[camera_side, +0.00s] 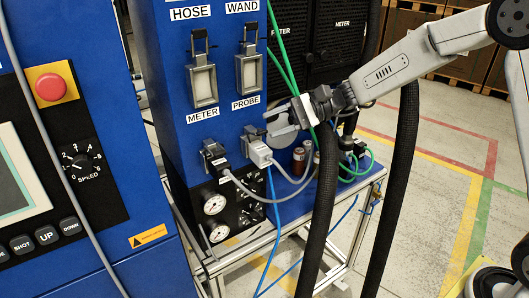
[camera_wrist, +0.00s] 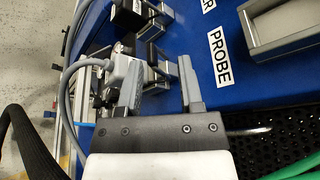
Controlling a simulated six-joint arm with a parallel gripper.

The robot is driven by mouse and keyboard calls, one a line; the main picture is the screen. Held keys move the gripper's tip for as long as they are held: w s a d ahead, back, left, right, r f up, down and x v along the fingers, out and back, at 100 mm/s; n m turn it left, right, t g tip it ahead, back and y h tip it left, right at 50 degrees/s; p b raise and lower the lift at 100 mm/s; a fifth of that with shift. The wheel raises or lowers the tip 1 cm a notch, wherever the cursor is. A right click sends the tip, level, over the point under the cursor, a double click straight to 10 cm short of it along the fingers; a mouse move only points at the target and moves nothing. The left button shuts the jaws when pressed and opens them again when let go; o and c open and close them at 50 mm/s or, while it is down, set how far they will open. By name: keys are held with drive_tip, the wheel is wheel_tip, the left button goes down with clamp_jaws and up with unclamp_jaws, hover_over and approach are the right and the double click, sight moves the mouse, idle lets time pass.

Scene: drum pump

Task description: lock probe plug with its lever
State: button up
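The probe plug (camera_side: 259,154) is a pale grey block with a grey cable, below the PROBE label on the blue cabinet. It also shows in the wrist view (camera_wrist: 121,72), beside my left finger. It appears to be at its socket; how deep it sits I cannot tell. A grey metal lever or bracket (camera_wrist: 158,76) shows beside the plug, near the gap between my fingers; its exact position is hard to tell. My gripper (camera_side: 283,122) is just above and right of the plug. In the wrist view its two fingers (camera_wrist: 161,66) are apart, with nothing clearly clamped.
A black meter plug (camera_side: 214,154) sits left of the probe plug. Two large grey-framed ports (camera_side: 202,85) (camera_side: 250,71) are above. Gauges (camera_side: 215,204) are below. Thick black hoses (camera_side: 323,205) and green cables (camera_side: 285,55) run close to my arm. A blue shelf (camera_side: 310,205) holds small cylinders.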

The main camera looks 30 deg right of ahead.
drive_tip(key=s+d+f+n+g+h, duration=0.1)
drive_tip(key=s+d+f+n+h, duration=0.4)
drive_tip(key=s, duration=0.5)
drive_tip(key=s+d+f+n+g+h, duration=0.1)
drive_tip(key=s+d+f+n+h, duration=0.5)
drive_tip(key=s+d+f+h, duration=0.1)
drive_tip(key=shift+s+f+h, duration=0.85)
drive_tip(key=shift+s+h, duration=0.35)
drive_tip(key=shift+s, duration=0.5)
